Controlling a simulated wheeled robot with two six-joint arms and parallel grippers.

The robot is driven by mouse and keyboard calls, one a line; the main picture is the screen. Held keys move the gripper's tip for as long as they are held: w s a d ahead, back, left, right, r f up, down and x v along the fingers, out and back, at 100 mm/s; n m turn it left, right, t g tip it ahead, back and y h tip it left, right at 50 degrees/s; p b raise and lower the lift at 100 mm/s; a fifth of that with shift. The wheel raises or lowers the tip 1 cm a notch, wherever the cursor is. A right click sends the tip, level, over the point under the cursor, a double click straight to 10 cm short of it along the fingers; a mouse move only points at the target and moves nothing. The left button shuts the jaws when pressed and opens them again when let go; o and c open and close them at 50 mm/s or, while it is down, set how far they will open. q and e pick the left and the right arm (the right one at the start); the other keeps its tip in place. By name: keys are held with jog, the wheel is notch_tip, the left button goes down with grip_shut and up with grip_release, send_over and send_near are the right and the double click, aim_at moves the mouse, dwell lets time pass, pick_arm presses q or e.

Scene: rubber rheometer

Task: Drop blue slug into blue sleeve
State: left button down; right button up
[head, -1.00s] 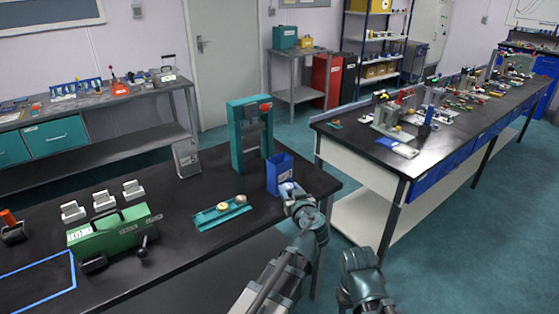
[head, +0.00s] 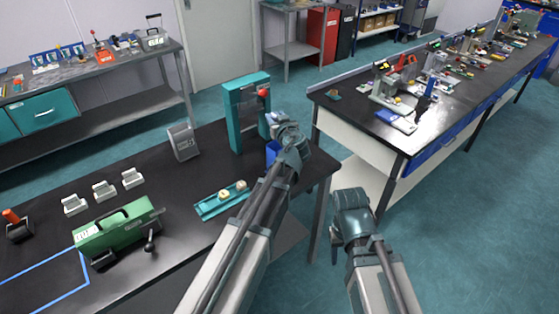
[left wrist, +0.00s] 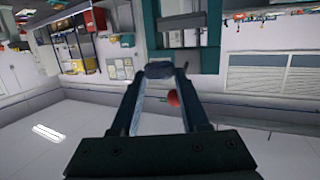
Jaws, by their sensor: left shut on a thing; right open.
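My left gripper (head: 286,128) is raised at the right end of the near black table, in front of the teal press frame (head: 236,120). In the left wrist view its fingers (left wrist: 160,78) are shut on a small dark bluish thing (left wrist: 160,70), likely the blue slug; its colour is hard to judge. A blue open-topped box (head: 272,151) stands below and behind the gripper, mostly hidden by it. I cannot tell whether this is the blue sleeve. My right gripper (head: 349,206) is open and empty over the floor between the tables.
A teal tray (head: 212,206) with a few small pale pieces lies left of my left arm. A green machine (head: 118,228), several grey holders and a grey panel (head: 183,142) stand further left. The press has a red knob (head: 263,93). A cluttered bench (head: 340,112) is right.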

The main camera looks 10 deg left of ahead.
pick_arm(q)
notch_tip(320, 180, down, 6)
jog(key=b, duration=0.5)
jog(key=shift+r, duration=0.25)
jog(key=shift+c, duration=1.6)
grip_release()
jog(key=shift+s+r, duration=0.1)
jog(key=p+v, duration=0.2)
jog(key=v, duration=1.1)
jog(key=shift+s+d+p, duration=0.25)
jog(key=shift+s+p, duration=0.05)
jog(key=shift+p, duration=0.05)
